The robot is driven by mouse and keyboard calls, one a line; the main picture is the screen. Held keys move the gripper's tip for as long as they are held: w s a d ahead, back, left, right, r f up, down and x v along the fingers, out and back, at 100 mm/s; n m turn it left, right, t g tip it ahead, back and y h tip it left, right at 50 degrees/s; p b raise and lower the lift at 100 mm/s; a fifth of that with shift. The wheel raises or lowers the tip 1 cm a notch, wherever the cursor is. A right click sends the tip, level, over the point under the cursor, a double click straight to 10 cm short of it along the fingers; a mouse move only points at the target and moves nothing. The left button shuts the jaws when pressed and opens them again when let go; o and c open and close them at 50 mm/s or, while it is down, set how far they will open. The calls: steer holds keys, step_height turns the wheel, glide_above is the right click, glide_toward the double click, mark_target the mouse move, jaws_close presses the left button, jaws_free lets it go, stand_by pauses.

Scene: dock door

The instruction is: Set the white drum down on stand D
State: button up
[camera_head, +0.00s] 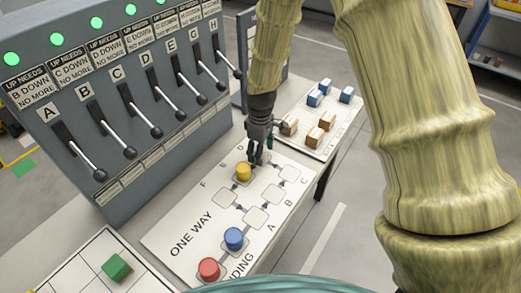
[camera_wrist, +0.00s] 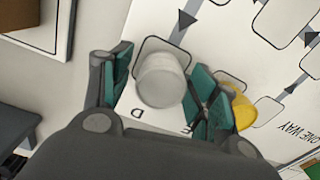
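The white drum (camera_wrist: 160,82) stands upright on the board in the wrist view, over the outlined square of stand D (camera_wrist: 150,44), beside the printed letter D. My gripper (camera_wrist: 160,85) has one finger on each side of the drum, with narrow gaps showing, so it looks open around it. In the head view my gripper (camera_head: 257,157) points down at the far end of the board. The white drum cannot be made out there. The yellow drum (camera_head: 243,172) stands close beside my gripper, at E; it also shows behind a finger in the wrist view (camera_wrist: 244,112).
The white board (camera_head: 185,225) also carries a blue drum (camera_head: 233,238) and a red drum (camera_head: 209,268) at its near end. A lever cabinet (camera_head: 130,100) stands left. A tray (camera_head: 335,115) with blue and brown boxes lies beyond. A green cube (camera_head: 117,267) is lower left.

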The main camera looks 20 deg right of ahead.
step_height(320, 180, up, 12)
steer(key=b, duration=0.2)
steer(key=shift+r, duration=0.2)
stand_by(0.7)
